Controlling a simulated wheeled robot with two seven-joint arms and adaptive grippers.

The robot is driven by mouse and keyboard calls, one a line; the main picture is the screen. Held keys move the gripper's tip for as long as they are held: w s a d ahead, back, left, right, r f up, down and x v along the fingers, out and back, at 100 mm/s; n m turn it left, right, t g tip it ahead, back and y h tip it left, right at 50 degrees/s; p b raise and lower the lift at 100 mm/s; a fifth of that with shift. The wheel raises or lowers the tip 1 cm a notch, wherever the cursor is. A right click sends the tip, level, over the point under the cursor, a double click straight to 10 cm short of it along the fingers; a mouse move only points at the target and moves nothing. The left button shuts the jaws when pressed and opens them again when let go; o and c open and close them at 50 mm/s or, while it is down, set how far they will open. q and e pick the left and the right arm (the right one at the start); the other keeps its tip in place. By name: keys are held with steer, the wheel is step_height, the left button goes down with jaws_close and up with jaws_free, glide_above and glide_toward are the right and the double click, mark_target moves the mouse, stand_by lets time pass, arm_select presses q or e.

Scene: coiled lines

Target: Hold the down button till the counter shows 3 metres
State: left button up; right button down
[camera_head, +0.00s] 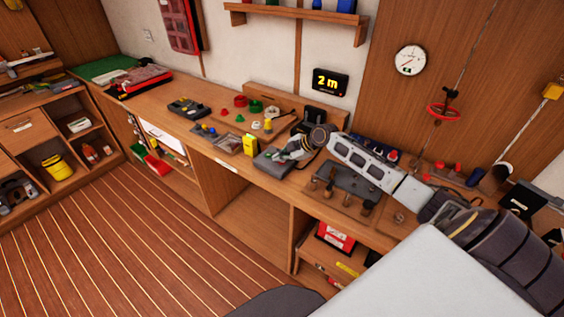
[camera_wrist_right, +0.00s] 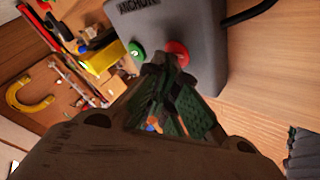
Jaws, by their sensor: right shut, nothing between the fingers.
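The counter (camera_head: 326,82) on the wall is a black display with "2 m" in yellow digits. A grey control box (camera_head: 268,165) lies on the bench below it. My right gripper (camera_head: 282,154) is shut and empty over the box. In the wrist view its fingertips (camera_wrist_right: 167,64) are at the red button's edge; I cannot tell whether they press it. My left gripper is not in view.
A yellow box (camera_head: 250,144) stands just left of the control box. A panel with several knobs (camera_head: 350,185) lies under my right forearm. The floor (camera_head: 130,235) in front is clear.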

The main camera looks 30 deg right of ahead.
mark_target(281, 164)
stand_by(0.5)
steer(key=shift+r+p, duration=0.6)
steer(key=shift+r, duration=0.25)
steer(key=shift+r+p, duration=1.65)
steer(key=shift+r, duration=0.9)
steer(key=shift+f, duration=0.1)
